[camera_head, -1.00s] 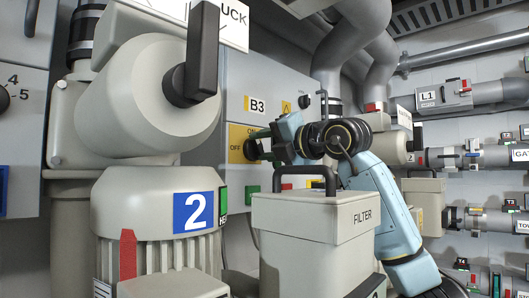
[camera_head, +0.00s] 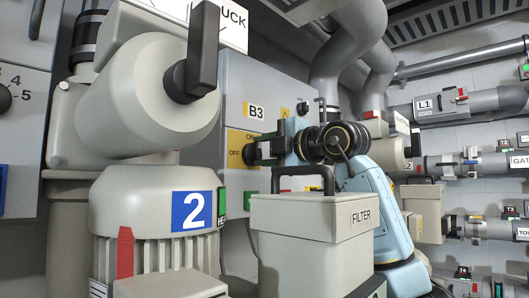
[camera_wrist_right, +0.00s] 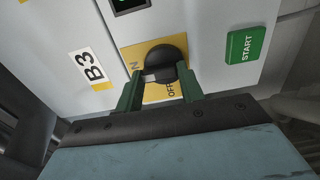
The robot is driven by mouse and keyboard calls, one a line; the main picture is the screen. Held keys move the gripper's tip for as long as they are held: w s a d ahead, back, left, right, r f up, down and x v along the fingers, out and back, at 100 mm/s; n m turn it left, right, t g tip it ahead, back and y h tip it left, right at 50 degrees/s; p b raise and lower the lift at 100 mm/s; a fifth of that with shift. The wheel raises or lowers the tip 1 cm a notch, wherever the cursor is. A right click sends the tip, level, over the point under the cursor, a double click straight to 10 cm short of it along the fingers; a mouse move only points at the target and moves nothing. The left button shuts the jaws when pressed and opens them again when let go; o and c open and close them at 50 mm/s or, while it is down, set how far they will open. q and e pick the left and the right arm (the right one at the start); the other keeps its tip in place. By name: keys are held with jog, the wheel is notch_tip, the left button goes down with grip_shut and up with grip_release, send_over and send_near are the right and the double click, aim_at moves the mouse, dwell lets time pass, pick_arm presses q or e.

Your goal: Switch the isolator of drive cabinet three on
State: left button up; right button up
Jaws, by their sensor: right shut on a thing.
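Cabinet B3 (camera_head: 285,88) is pale grey-blue with a white and yellow B3 label, which also shows in the wrist view (camera_wrist_right: 91,68). Its isolator is a black rotary knob (camera_wrist_right: 166,63) on a yellow plate (camera_wrist_right: 132,54) marked ON and OFF. In the head view the knob (camera_head: 249,154) is partly covered by my right gripper (camera_head: 262,152). In the right wrist view the green fingers (camera_wrist_right: 160,88) are shut on the knob, one on each side. The knob's exact angle is hard to tell. My left gripper is not in view.
A green START button (camera_wrist_right: 245,46) sits beside the isolator plate. A large pump marked 2 (camera_head: 150,205) stands close on the left. A box marked FILTER (camera_head: 310,215) stands below my right arm. Pipes (camera_head: 365,50) run behind it.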

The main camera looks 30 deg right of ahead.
dwell(0.3)
jog(key=o, duration=1)
jog(key=b+v, duration=0.3)
jog(key=v, duration=1)
jog(key=shift+s+d, duration=0.15)
jog(key=shift+s, duration=0.05)
